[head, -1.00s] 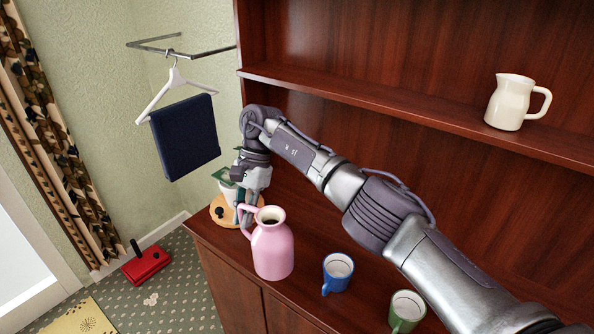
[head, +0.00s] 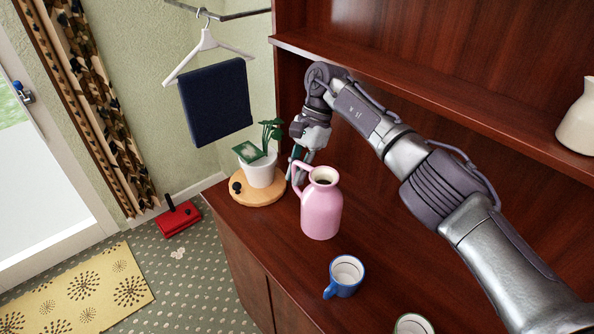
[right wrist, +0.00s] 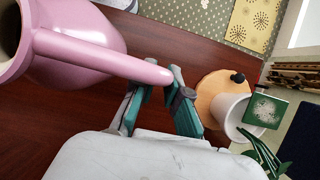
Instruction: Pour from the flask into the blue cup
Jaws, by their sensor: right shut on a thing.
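The flask is a pink jug (head: 321,212) with a side handle and open mouth, upright over the cabinet top. I cannot tell whether its base touches the wood. My right gripper (head: 298,172) is shut on its handle, on the side toward the plant. In the right wrist view, the gripper (right wrist: 158,93) has its fingers either side of the pink handle, and the flask body (right wrist: 85,40) is at upper left. The blue cup (head: 344,290), white inside, stands upright and apart in front of the flask. My left gripper is not in view.
A potted plant (head: 258,172) stands on a round wooden board (head: 270,198) beside my right gripper. A green cup (head: 413,326) is cut off at the bottom edge. A cream pitcher (head: 580,120) is on the shelf above. Cabinet top (head: 290,255) is bare left of the blue cup.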

